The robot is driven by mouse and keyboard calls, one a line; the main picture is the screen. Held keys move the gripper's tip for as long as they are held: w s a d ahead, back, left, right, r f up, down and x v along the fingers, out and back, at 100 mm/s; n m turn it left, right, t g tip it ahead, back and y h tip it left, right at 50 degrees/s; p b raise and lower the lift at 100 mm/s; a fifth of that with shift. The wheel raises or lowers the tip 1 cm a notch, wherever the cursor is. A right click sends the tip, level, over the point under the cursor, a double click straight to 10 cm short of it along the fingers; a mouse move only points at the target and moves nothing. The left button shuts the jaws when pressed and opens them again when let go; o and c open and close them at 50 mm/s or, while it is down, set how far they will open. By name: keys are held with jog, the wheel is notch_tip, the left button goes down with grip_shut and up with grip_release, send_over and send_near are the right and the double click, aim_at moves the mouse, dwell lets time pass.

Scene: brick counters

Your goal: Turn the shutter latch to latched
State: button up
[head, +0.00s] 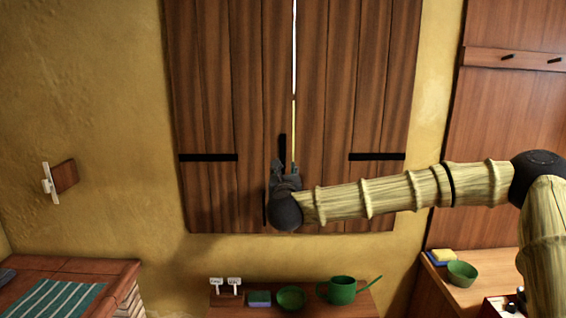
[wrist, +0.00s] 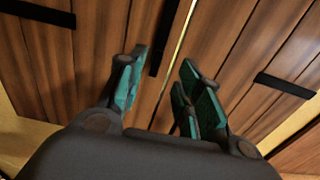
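The shutter latch (head: 282,147) is a short black bar standing upright on the left shutter (head: 232,100), beside the bright gap between the two shutters. My gripper (head: 281,166) is just below its visible part and hides its lower end in the head view. In the wrist view the latch (wrist: 164,42) runs up and away between the lines of the fingers. My gripper (wrist: 163,86) is open there, with teal pads apart and nothing held. I cannot tell whether a finger touches the latch.
The right shutter (head: 345,90) has a black horizontal strap (head: 377,157), and the left has another (head: 208,157). Below, a shelf (head: 352,299) holds a green watering can (head: 341,290), a bowl (head: 291,298) and a blue sponge (head: 259,298).

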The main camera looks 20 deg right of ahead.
aim_at(283, 163)
jog(key=p+x, duration=0.4)
jog(key=x, duration=0.5)
jog(key=shift+w+f, duration=0.15)
jog(key=shift+w, duration=0.25)
jog(key=shift+c, duration=0.4)
grip_shut()
